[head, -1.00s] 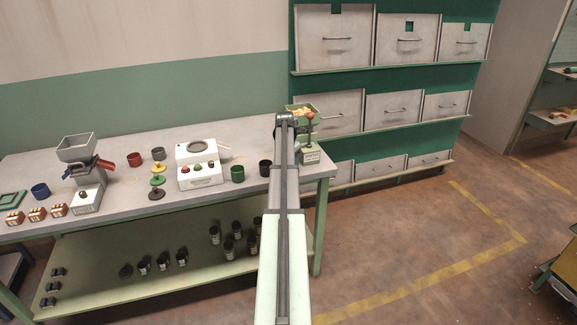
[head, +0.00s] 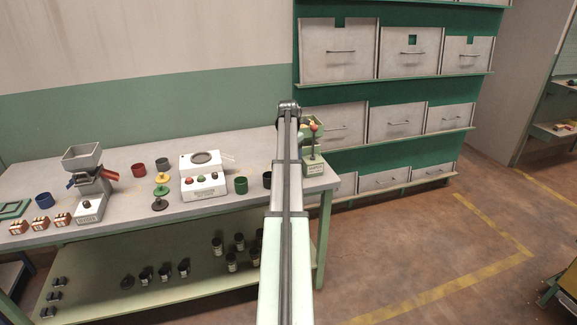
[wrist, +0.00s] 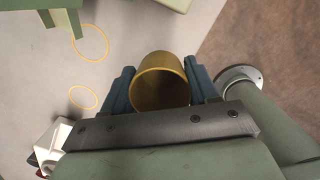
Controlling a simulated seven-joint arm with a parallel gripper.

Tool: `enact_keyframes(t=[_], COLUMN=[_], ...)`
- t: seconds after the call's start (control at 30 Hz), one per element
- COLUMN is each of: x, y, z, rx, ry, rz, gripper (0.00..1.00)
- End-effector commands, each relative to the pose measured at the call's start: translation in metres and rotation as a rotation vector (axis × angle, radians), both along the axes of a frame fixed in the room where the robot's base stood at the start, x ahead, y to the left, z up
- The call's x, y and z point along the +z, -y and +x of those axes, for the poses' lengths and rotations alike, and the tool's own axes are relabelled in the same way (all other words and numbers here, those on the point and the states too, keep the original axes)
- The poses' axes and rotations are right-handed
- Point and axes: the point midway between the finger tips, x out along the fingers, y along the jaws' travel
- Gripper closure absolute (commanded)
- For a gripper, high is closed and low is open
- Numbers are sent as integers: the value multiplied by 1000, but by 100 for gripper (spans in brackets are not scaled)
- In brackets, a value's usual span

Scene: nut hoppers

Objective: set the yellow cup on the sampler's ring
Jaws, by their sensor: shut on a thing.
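The yellow cup (wrist: 160,64) is between the two blue fingers of my gripper (wrist: 160,78) in the wrist view. The gripper is shut on it, and its dark open mouth shows. In the head view my arm hides the gripper and the cup. A white boxy device (head: 203,186) with a round grey ring (head: 206,158) on top stands on the bench; I cannot tell whether this is the sampler's ring. Two thin yellow circles (wrist: 91,43) lie on the pale surface left of the cup in the wrist view, apart from it.
A green hopper device (head: 313,164) stands at the bench's right end, partly behind my arm. A green cup (head: 240,185) and a partly hidden black cup (head: 267,179) stand left of my arm. A grey hopper (head: 82,156) and a disc stand (head: 161,190) are farther left.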

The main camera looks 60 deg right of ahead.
Motion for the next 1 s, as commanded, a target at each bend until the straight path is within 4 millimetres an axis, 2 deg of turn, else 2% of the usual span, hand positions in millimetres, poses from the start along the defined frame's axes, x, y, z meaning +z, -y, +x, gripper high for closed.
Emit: enact_keyframes(t=[0.13, 0.23, 0.5, 0.6, 0.77, 1.0], x=[10, 18, 39, 47, 53, 59], y=[-10, -12, 6, 15, 23, 35], z=[22, 49, 117, 135, 146, 152], rx=[28, 55, 100, 36, -107, -407], ry=[2, 4, 0, -3, -4, -6], rz=[-3, -7, -12, -4, 6, 22], gripper=[75, 75, 75, 75, 75, 75])
